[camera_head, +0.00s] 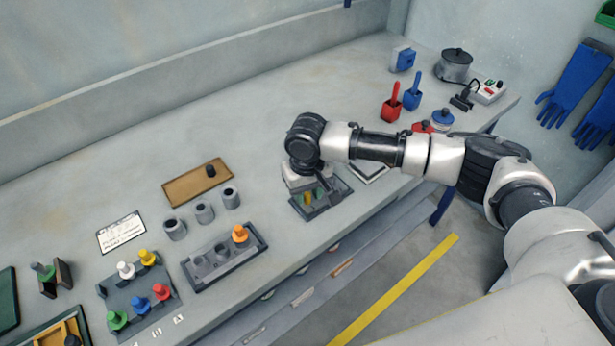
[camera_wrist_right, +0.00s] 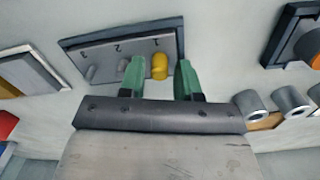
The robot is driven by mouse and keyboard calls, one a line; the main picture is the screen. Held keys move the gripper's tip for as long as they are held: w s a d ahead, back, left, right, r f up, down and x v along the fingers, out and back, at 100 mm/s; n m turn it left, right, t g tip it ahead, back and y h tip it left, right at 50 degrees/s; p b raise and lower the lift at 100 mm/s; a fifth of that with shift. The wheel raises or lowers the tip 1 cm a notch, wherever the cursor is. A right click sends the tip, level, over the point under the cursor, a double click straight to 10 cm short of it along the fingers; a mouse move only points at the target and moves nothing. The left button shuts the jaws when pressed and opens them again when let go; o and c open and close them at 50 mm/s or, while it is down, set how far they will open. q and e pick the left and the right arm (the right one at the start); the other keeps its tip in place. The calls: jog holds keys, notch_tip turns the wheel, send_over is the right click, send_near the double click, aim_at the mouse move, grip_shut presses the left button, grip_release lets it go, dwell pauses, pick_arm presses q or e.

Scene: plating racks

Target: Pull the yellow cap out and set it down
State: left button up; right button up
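The yellow cap (camera_wrist_right: 159,67) stands in a dark-framed grey rack (camera_wrist_right: 100,50) at the position marked 1. My right gripper (camera_wrist_right: 160,78) is open, with its two green fingers on either side of the cap and a gap showing on each side. My wrist hides part of the rack there. My left gripper is not in view.
A rack with an orange cap (camera_head: 240,233) stands left of my gripper. Several grey cylinders (camera_head: 204,211) and a brown tray (camera_head: 183,191) are behind it. A board with several coloured caps, another yellow one (camera_head: 147,257) included, is at lower left. The back middle of the bench is clear.

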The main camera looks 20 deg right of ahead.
aim_at(307, 194)
jog(key=shift+f, duration=0.4)
jog(key=shift+c, duration=0.2)
grip_shut()
jog(key=shift+c, duration=1.6)
grip_release()
grip_shut()
jog(key=shift+r, duration=0.1)
jog(key=shift+r+p, duration=2)
jog(key=shift+p, duration=0.75)
